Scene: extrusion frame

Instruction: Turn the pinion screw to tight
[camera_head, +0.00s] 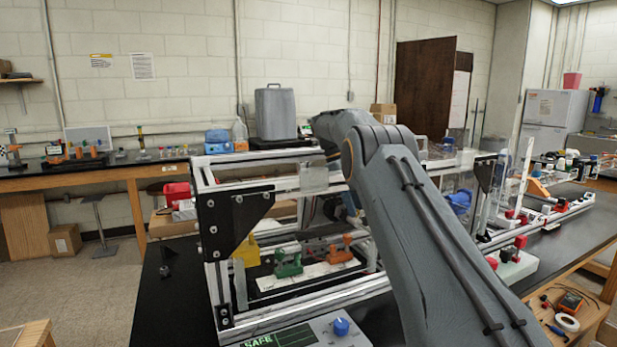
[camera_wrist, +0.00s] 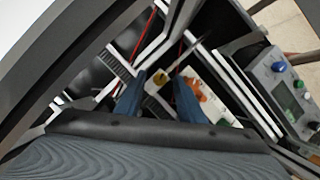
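In the wrist view my gripper (camera_wrist: 160,84) shows two blue fingers spread apart, with a gap between their tips. A small brass-coloured knob or screw head (camera_wrist: 160,77) shows in that gap; I cannot tell whether it is the pinion screw or how far beyond the tips it lies. No finger visibly touches it. In the head view my arm reaches over and into the extrusion frame (camera_head: 262,187), and my gripper is hidden there. I cannot make out the pinion screw in the head view.
Green (camera_head: 288,264) and orange (camera_head: 340,250) fixtures sit inside the frame on a pale plate. A control box (camera_head: 310,333) with a blue knob (camera_head: 341,326) and a "SAFE" display stands at the front. Frame bars surround the gripper closely. A black bracket (camera_head: 232,226) fills the left corner.

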